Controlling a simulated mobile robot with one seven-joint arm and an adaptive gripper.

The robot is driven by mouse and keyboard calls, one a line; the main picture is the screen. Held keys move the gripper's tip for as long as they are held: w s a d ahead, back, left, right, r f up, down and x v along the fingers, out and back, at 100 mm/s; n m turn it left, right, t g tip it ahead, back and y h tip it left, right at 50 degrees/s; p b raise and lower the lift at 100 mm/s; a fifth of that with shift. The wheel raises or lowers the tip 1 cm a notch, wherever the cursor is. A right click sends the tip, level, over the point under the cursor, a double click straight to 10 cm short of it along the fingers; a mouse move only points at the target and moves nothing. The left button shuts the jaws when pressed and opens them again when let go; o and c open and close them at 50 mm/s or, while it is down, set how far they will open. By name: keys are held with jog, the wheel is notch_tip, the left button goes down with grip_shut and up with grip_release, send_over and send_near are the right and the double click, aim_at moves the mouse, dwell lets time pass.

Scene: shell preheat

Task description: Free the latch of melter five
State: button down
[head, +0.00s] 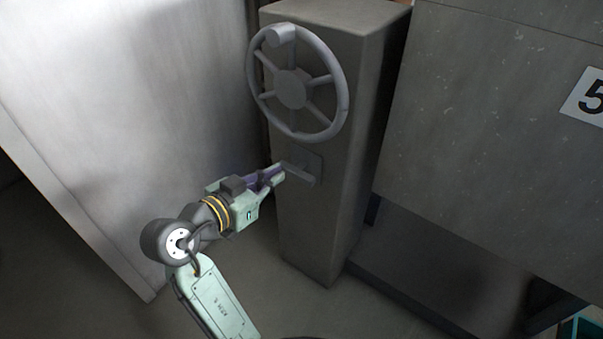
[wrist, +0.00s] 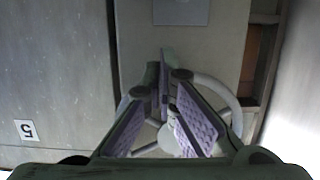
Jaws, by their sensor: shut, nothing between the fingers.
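The pedestal (head: 325,235) of melter five is grey and stands beside a large casing with a "5" sign (head: 590,97). Below its handwheel is a small latch plate (head: 313,160) with a short grey lever (head: 302,175) sticking out. My gripper (head: 279,171) is shut and empty, its tips at the lever's left end. I cannot tell whether they touch it. The wrist view is upside down and shows my shut fingers (wrist: 165,62) before the pedestal, with a grey plate (wrist: 181,11) at the top edge. The lever is not discernible there.
The spoked handwheel (head: 292,88) juts out just above my gripper and also shows in the wrist view (wrist: 233,103). A pale panel (head: 130,110) stands close on the left. The large casing (head: 490,140) is on the right. Some floor is open below my gripper.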

jog(key=shift+w, duration=0.1)
jog(key=p, duration=0.1)
send_over(302, 174)
jog(key=s, duration=0.4)
notch_tip(302, 174, down, 2)
jog(key=f, duration=0.2)
jog(key=w+f, duration=0.1)
jog(key=f, duration=0.1)
jog(key=shift+f+p, duration=0.2)
jog(key=shift+p, duration=0.15)
jog(key=shift+w+f+b, duration=0.15)
jog(key=shift+f+b, duration=0.05)
jog(key=shift+b, duration=0.35)
